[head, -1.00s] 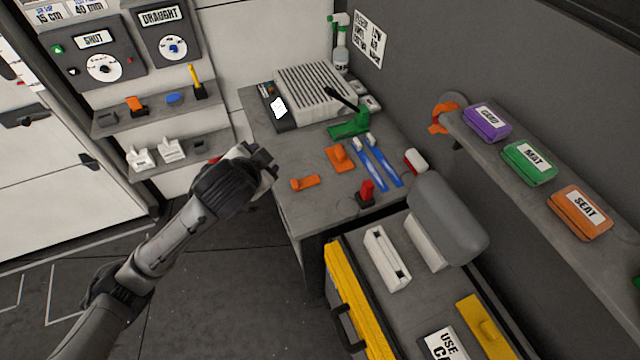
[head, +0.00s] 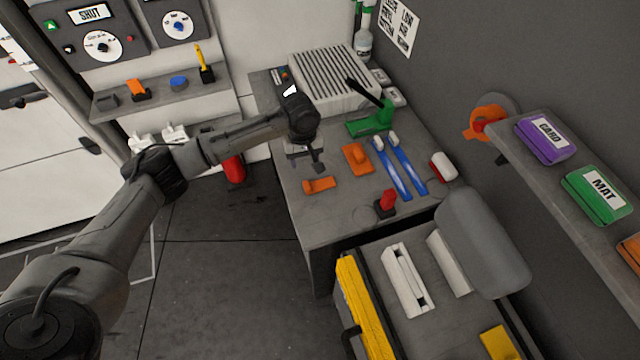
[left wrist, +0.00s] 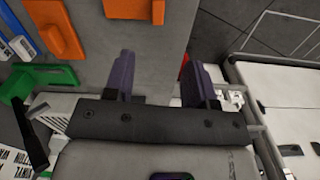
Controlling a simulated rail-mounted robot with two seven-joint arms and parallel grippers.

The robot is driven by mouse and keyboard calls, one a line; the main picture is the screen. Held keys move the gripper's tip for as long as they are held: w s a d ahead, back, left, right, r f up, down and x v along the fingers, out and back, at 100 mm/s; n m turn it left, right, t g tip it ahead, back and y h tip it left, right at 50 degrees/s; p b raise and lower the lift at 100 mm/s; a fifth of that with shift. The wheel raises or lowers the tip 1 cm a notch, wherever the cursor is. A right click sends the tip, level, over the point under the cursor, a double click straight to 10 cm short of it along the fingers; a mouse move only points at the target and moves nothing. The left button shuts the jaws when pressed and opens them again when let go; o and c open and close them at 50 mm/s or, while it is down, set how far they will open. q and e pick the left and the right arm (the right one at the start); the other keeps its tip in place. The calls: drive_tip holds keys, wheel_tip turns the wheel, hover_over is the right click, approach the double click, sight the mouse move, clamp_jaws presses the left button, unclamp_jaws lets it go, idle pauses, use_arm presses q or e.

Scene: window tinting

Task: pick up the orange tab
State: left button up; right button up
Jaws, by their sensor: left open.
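A small orange tab (head: 318,185) with a raised end lies on the grey bench (head: 335,222) near its left edge. In the left wrist view the tab (left wrist: 134,9) is at the top edge, partly cut off, beyond the fingertips. My left gripper (head: 312,164) is above the bench, a little behind the tab and apart from it. In the left wrist view the fingers of my left gripper (left wrist: 163,68) are spread with nothing between them. A second, larger orange piece (head: 356,159) with a raised grip lies to the right of the tab. My right gripper is not in view.
Two blue strips (head: 398,168), a red-handled tool (head: 386,203) and a green tool (head: 374,120) are on the bench. A ribbed white box (head: 333,80) stands at the back. A wall shelf (head: 560,205) with labelled pads is at the right.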

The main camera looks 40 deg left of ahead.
sight(306, 184)
use_arm(q)
drive_tip(key=shift+n, duration=0.7)
drive_tip(key=f, duration=0.4)
drive_tip(key=f+b, duration=0.1)
drive_tip(key=f, duration=0.8)
drive_tip(key=shift+w+a+f, duration=0.15)
drive_tip(key=shift+w+f, duration=0.1)
drive_tip(key=shift+f, duration=0.1)
clamp_jaws()
drive_tip(key=shift+r, duration=0.15)
